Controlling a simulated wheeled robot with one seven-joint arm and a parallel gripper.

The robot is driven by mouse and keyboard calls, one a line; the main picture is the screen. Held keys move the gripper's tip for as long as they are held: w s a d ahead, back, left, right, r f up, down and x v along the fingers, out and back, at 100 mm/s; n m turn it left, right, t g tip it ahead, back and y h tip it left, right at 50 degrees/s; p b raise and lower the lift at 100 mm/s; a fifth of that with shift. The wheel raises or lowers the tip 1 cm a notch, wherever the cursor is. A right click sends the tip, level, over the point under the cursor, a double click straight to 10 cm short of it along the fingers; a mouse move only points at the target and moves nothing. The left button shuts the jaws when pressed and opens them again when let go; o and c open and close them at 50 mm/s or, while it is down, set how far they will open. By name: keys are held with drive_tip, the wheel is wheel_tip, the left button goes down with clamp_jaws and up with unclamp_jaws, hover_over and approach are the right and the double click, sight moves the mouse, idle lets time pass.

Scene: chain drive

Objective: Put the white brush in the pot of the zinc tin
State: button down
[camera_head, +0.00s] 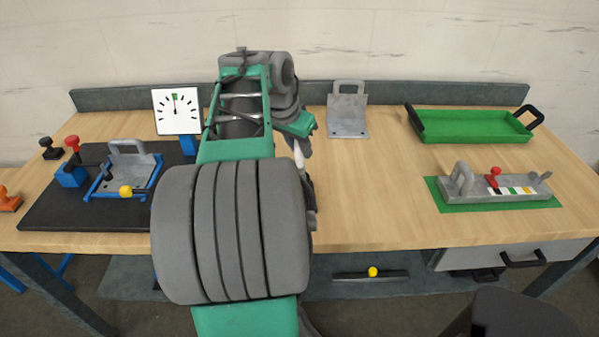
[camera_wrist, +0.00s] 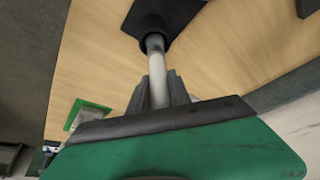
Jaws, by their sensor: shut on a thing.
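The white brush (camera_wrist: 159,90) stands between the two fingers of my gripper (camera_wrist: 159,92), which is shut on its white shaft. Beyond the shaft is a grey collar and a dark round end; I cannot tell whether that end touches anything. In the head view a bit of the white brush (camera_head: 299,153) shows beside my gripper (camera_head: 306,172), mostly hidden by my arm. The grey zinc tin (camera_head: 480,193) lies on a green mat at the right, with a row of coloured pans, a red-knobbed piece and an arched handle. Its pot is not clear to me.
A green tray (camera_head: 472,126) with black handles is at the back right. A grey plate with a handle (camera_head: 347,114) stands at the back. A black mat (camera_head: 60,211) at the left holds a blue-framed grey piece (camera_head: 125,172). Wood between my arm and the tin is clear.

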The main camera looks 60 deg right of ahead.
sight(300, 163)
wheel_tip(300, 163, down, 5)
drive_tip(key=shift+r, duration=0.1)
drive_tip(key=shift+f, duration=0.25)
drive_tip(key=c, duration=1.2)
unclamp_jaws()
drive_tip(key=shift+r, duration=0.1)
